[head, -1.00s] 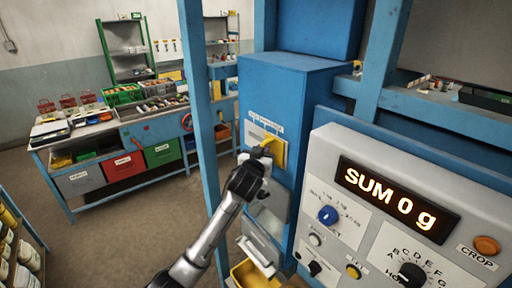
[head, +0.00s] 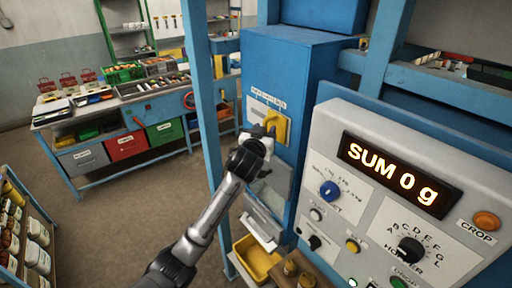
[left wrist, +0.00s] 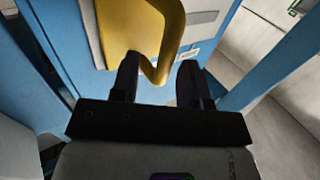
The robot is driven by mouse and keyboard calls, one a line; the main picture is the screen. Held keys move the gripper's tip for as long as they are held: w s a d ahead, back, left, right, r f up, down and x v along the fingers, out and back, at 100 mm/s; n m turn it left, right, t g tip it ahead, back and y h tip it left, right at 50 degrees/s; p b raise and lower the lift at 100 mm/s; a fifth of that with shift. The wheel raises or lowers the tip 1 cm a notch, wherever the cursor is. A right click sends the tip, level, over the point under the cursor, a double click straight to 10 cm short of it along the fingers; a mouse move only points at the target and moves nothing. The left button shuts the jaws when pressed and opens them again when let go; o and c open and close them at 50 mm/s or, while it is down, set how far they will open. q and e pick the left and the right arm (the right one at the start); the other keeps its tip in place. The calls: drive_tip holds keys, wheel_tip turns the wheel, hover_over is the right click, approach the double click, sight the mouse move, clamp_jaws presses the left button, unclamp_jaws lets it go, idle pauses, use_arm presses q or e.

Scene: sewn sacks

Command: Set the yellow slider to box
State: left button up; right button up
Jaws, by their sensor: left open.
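The yellow slider (head: 276,126) sits on a pale labelled plate on the front of the blue machine housing (head: 300,70). The label print is too small to read. My left gripper (head: 262,140) is just in front of and below the slider. In the left wrist view the slider (left wrist: 140,30) fills the upper middle, and its lower lip hangs between the two dark fingers of my left gripper (left wrist: 158,88). The fingers are apart; whether either touches the slider I cannot tell. My right gripper is not in view.
A grey control panel (head: 440,128) with a "SUM 0 g" display and several knobs stands at the right. A blue post (head: 203,110) rises left of the housing. A yellow tray (head: 256,258) is below. A workbench with bins (head: 126,145) stands back left.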

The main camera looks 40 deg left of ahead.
use_arm(q)
drive_tip(key=b+v, duration=0.2)
drive_tip(key=v, duration=1)
idle(0.3)
